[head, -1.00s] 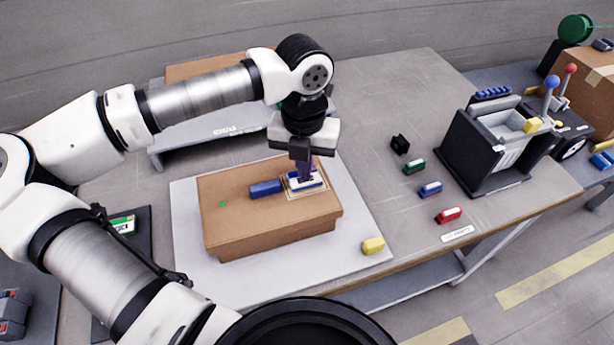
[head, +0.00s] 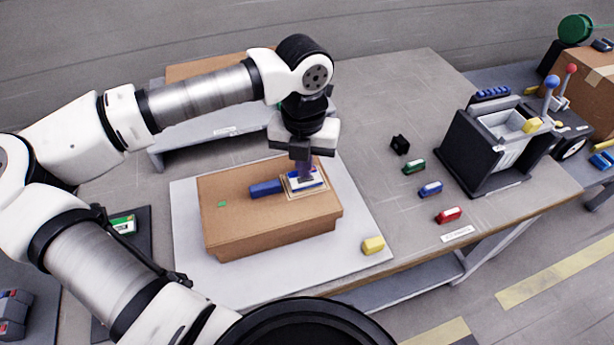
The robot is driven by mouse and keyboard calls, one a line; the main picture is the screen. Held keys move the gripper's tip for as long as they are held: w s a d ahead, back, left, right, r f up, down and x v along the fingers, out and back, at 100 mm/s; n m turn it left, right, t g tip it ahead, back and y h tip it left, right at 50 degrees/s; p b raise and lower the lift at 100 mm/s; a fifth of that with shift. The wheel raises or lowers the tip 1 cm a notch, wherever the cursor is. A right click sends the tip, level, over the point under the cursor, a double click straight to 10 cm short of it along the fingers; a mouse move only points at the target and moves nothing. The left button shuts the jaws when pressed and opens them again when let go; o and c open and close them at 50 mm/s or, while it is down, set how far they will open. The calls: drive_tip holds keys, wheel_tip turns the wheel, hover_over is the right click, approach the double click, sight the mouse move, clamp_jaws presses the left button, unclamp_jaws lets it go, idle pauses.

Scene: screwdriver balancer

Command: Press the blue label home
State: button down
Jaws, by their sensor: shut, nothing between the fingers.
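A blue and white label (head: 307,184) lies inside a pale outlined patch on top of a brown cardboard box (head: 240,230). My gripper (head: 305,176) points straight down over the label, shut with nothing between its fingers. Its tips are at or just above the label; I cannot tell whether they touch. They hide part of the label. A blue block (head: 265,188) lies on the box top just left of the label.
The box stands on a pale board (head: 345,262) with a yellow block (head: 373,245) at its right. Green (head: 414,166), blue (head: 430,189) and red (head: 448,215) blocks and a black piece (head: 400,145) lie to the right. A dark machine with levers (head: 500,140) stands further right.

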drive_tip(key=shift+f+b, duration=0.25)
drive_tip(key=shift+b, duration=0.05)
idle(0.4)
drive_tip(key=shift+r, duration=0.1)
drive_tip(key=shift+r+p, duration=1.15)
drive_tip(key=shift+r, duration=1.35)
